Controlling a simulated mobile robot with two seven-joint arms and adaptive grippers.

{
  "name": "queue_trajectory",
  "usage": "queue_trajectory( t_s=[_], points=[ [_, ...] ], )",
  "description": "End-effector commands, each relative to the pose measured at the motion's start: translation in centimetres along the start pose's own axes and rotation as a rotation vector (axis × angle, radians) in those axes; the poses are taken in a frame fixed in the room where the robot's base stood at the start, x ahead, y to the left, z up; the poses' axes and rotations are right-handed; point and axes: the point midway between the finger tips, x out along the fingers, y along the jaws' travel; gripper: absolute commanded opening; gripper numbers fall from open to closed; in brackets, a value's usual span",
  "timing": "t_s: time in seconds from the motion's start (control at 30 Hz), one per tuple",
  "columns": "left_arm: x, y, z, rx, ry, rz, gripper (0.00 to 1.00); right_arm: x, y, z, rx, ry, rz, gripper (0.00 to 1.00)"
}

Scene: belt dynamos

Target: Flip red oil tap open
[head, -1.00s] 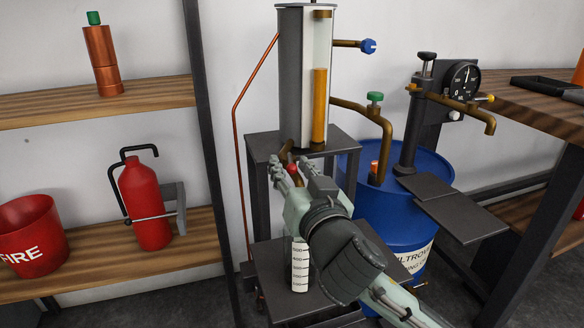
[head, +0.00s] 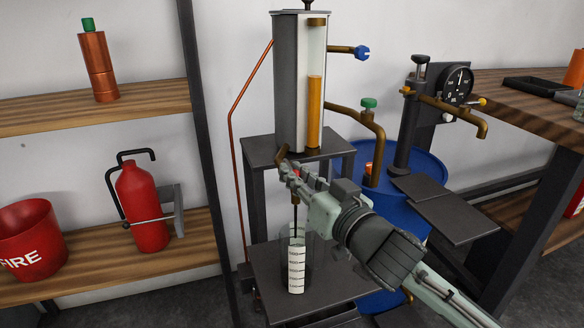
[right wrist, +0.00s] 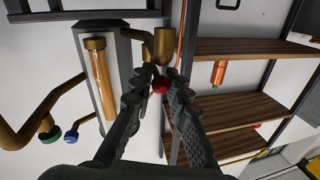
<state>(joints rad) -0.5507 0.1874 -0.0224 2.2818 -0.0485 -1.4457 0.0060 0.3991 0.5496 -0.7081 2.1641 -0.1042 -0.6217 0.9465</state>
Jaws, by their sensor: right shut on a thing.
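The red oil tap (head: 297,172) is a small red knob on a brass fitting at the foot of the grey oil tank (head: 288,85). Its red ball shows between the fingertips in the right wrist view (right wrist: 161,85). My right gripper (head: 290,174) is shut on the red tap, its fingers covering most of it in the head view. A clear measuring cylinder (head: 297,268) with a white scale stands upright below. A thin dark line, like an oil stream, runs from under the gripper down to the cylinder. My left gripper is out of view.
A blue drum (head: 425,165) with a pump and gauge (head: 458,84) stands to the right. A green-knobbed tap (head: 369,103) and blue-knobbed tap (head: 362,52) are close by. A fire extinguisher (head: 143,205) and red bucket (head: 30,240) are on the left shelf.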

Motion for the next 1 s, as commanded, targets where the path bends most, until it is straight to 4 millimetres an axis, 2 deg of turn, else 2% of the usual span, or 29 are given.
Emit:
queue_trajectory(
  t_s=[0.23,0.27,0.43,0.77,0.87,1.0],
  points=[
    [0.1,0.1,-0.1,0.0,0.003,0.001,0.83,0.0,-0.1,0.1,0.002,-0.001,-0.006,0.0],
    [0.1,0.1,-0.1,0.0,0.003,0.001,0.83,0.0,-0.1,0.1,0.002,-0.001,-0.005,0.17],
    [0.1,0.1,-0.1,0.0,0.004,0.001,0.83,0.0,-0.1,0.1,0.001,0.0,-0.004,0.38],
    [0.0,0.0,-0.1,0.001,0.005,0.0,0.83,-0.2,0.0,0.1,0.0,0.0,-0.002,0.38],
    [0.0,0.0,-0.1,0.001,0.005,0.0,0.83,-1.2,0.0,0.1,0.0,0.0,-0.001,0.38],
    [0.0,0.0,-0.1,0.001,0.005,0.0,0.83,-3.8,0.0,0.2,0.001,-0.003,-0.001,0.38]
  ],
)
